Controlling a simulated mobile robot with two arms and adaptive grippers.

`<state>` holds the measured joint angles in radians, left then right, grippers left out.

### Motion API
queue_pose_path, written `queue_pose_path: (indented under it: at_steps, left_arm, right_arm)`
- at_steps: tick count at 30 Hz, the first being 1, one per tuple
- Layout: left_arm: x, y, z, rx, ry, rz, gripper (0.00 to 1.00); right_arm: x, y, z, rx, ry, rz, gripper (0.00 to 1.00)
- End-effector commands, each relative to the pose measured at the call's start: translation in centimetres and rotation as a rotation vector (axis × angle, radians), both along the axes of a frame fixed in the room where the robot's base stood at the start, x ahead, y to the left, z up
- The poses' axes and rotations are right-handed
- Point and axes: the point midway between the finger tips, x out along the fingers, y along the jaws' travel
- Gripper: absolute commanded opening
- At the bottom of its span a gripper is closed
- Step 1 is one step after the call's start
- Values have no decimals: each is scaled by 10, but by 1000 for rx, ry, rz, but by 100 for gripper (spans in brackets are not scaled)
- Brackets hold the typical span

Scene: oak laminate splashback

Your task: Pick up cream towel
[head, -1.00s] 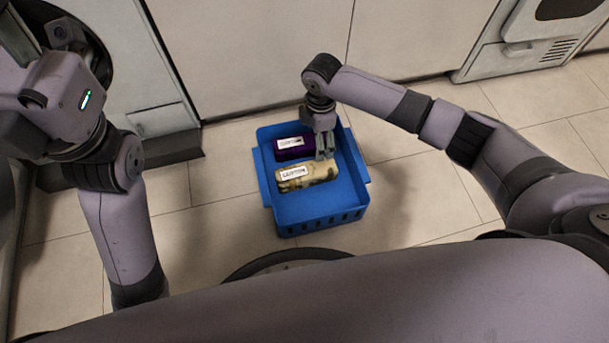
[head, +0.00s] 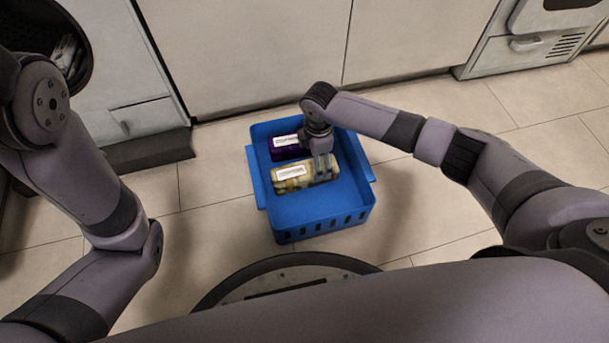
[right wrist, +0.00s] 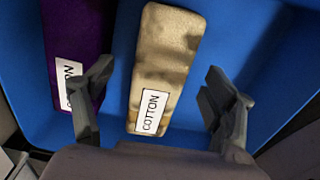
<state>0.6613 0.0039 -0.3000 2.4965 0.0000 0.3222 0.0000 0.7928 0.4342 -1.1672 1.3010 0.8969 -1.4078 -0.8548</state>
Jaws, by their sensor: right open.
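The cream towel (head: 295,184) is a mottled, rolled bundle lying in the blue basket (head: 320,219). In the right wrist view the cream towel (right wrist: 168,50) carries a white label reading COTTON. My right gripper (head: 324,170) is over the right part of the towel in the head view. In the right wrist view my right gripper (right wrist: 158,98) is open, with one finger on each side of the towel and visible gaps between. My left arm shows at the left, but its gripper is out of view.
A purple labelled bundle (head: 288,148) lies beside the towel in the basket, and it also shows in the right wrist view (right wrist: 75,40), close to the left finger. The basket stands on tiled floor before white cabinets (head: 245,50). An open round machine door (head: 66,50) is at upper left.

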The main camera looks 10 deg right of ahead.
Motion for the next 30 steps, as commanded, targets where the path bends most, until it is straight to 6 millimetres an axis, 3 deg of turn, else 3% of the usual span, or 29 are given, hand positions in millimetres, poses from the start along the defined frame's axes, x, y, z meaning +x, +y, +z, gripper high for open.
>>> queue_pose_path:
  at_steps: [2,9,18,30]
  left_arm:
    - [-11,0,-6,0,-31,0,40]
    - [-8,0,-38,1,-23,1,40]
    - [-8,-1,-37,1,-23,1,40]
    - [-8,-1,-37,2,-23,0,40]
  right_arm:
    - [-1,-1,-14,-1,0,0,78]
    - [-3,-3,-44,-1,-1,0,78]
    - [-3,-3,-44,-1,0,-1,78]
    - [-3,-3,-44,-1,0,-1,51]
